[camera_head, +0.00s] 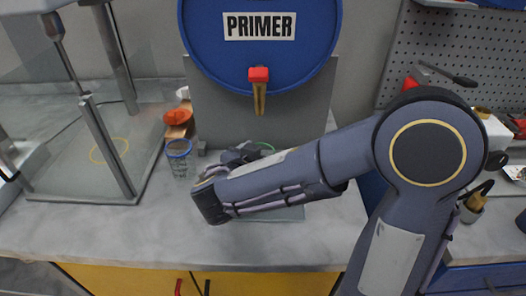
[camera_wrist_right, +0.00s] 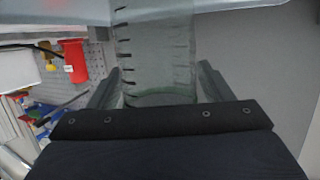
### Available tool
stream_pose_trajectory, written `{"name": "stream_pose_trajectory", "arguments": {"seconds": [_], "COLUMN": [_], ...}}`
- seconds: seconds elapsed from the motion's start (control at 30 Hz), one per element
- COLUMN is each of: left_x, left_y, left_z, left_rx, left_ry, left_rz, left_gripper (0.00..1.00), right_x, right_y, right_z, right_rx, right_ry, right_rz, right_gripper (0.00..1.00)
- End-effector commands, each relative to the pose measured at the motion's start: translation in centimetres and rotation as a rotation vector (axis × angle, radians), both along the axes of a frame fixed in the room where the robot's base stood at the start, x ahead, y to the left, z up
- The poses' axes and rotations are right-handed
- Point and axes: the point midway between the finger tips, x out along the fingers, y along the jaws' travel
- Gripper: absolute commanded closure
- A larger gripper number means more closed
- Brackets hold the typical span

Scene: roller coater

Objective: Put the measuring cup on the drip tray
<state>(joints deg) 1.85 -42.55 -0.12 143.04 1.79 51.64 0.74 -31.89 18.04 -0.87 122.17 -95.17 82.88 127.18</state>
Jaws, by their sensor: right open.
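The measuring cup (camera_wrist_right: 155,50) is clear with dark graduation marks and a green ring, seen in the right wrist view. My right gripper (camera_wrist_right: 160,88) is open, with one finger on each side of the cup; I cannot tell whether they touch it. In the head view my right arm hides most of this area; a green arc (camera_head: 265,146), probably the cup's rim, shows behind the wrist. A flat grey-green plate, seemingly the drip tray (camera_head: 290,213), shows partly below my forearm on the bench. My left gripper is not in view.
A blue PRIMER drum (camera_head: 259,60) with a red tap (camera_head: 258,76) stands above the bench. A glass frame (camera_head: 100,140) is farther left. The bench front (camera_head: 110,235) is clear.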

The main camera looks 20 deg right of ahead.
Motion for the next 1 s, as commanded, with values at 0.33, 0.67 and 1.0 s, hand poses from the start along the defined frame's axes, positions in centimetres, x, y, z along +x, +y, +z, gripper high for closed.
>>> {"name": "stream_pose_trajectory", "arguments": {"seconds": [0.33, 0.67, 1.0], "left_x": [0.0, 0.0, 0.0], "left_y": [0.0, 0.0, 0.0], "left_z": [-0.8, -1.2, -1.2], "left_rx": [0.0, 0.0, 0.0], "left_ry": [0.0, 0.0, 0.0], "left_rz": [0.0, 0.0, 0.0], "left_gripper": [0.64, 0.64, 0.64], "right_x": [-4.2, -7.3, -7.7], "right_y": [4.8, 8.3, 8.6], "right_z": [2.0, 3.5, 3.7], "right_rx": [0.001, 0.001, 0.0], "right_ry": [-0.003, -0.001, 0.0], "right_rz": [0.006, 0.002, -0.001], "right_gripper": [0.27, 0.27, 0.27]}}
